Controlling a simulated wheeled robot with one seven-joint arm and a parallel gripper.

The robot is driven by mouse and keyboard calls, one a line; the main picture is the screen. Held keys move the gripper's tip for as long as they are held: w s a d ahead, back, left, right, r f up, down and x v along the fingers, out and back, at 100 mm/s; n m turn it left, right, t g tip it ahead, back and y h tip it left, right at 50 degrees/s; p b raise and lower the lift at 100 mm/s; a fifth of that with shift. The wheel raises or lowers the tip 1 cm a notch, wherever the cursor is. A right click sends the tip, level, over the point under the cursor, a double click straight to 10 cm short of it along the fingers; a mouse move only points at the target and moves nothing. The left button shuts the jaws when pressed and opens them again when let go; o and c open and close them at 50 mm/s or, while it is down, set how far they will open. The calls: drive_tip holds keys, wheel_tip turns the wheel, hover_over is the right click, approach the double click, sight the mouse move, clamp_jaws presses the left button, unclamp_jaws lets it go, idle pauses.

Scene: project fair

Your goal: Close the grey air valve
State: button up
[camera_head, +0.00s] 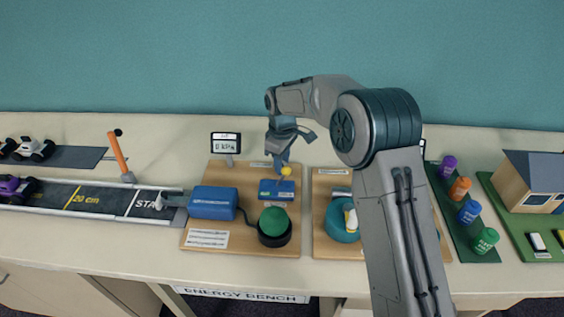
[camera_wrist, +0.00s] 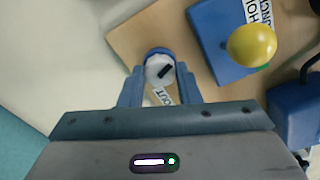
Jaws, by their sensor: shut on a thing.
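The grey air valve (camera_wrist: 160,68) is a round grey knob with a black pointer mark on a blue base, at the top middle of the wrist view. My gripper (camera_wrist: 160,73) has one finger on each side of the knob and is shut on it. The black mark lies slanted between the fingers. In the head view my gripper (camera_head: 279,163) reaches down at the back of the left wooden board (camera_head: 240,177), and I cannot make out the valve there.
Close beside the valve, a yellow ball knob (camera_head: 286,171) stands on a blue block (camera_head: 268,196). A display (camera_head: 226,142) seems to read 0 kPa. A green dome (camera_head: 273,220) and blue box (camera_head: 213,203) share the board. Another board (camera_head: 325,200) lies right.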

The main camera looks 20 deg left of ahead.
drive_tip(key=shift+r+m, duration=0.1)
drive_tip(key=shift+m, duration=1.9)
drive_tip(key=o, duration=1)
wheel_tip(320, 180, up, 14)
drive_tip(key=shift+f+b, duration=0.1)
drive_tip(key=shift+b, duration=0.4)
